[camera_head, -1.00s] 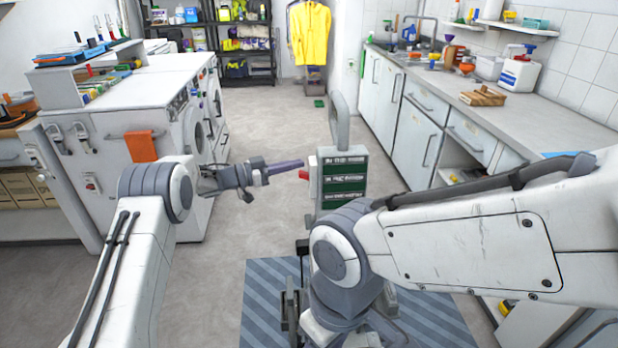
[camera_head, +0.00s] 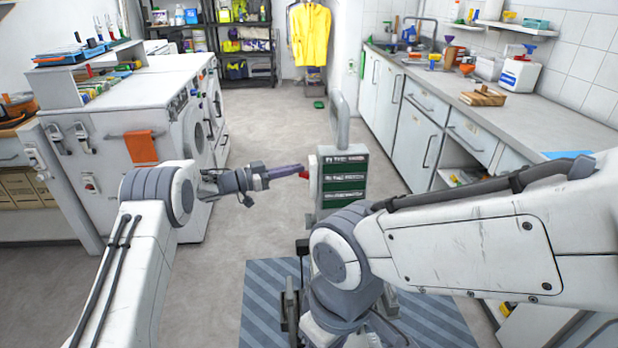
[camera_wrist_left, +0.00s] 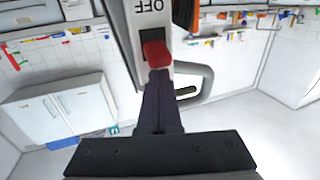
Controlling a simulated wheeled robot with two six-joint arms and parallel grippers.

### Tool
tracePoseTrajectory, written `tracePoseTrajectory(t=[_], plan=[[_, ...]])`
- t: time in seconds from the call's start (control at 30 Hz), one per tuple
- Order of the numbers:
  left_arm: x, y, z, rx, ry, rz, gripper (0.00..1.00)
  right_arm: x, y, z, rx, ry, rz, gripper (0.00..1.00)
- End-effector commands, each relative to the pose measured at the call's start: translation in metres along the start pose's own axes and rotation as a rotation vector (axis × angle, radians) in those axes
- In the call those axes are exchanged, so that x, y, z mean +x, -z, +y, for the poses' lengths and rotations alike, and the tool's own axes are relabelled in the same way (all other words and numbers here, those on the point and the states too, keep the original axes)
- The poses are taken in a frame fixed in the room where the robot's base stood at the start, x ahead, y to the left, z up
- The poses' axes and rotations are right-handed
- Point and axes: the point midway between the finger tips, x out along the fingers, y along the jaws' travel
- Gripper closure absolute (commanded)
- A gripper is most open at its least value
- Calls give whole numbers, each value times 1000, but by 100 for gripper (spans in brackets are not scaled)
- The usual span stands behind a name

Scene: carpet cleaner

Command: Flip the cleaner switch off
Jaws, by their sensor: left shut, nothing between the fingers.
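The cleaner (camera_head: 343,150) stands upright ahead of me, a grey unit with a dark green panel and a looped handle. Its red switch (camera_head: 306,174) sticks out of the left side. In the left wrist view the red switch (camera_wrist_left: 157,54) sits in a dark slot beside an upside-down "OFF" label. My left gripper (camera_head: 302,169) is shut and empty, its tips at the switch. In the wrist view its fingertips (camera_wrist_left: 158,76) meet the switch's edge; I cannot tell whether they press it.
White machines with an orange cloth (camera_head: 141,147) stand at the left. A counter (camera_head: 545,118) with cabinets runs along the right. A striped mat (camera_head: 264,300) lies on the floor below the cleaner. The floor behind the cleaner is mostly clear.

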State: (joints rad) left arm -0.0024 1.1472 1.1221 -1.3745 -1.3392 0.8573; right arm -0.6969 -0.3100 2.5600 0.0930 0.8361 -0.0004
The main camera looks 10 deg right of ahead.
Motion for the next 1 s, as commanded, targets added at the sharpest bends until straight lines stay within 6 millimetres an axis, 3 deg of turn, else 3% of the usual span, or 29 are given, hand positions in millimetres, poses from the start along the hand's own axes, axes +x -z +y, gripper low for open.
tracePoseTrajectory(t=[1.0], plan=[[-4,-17,-1,0,0,-1,100,9,0,1,0,0,0,50]])
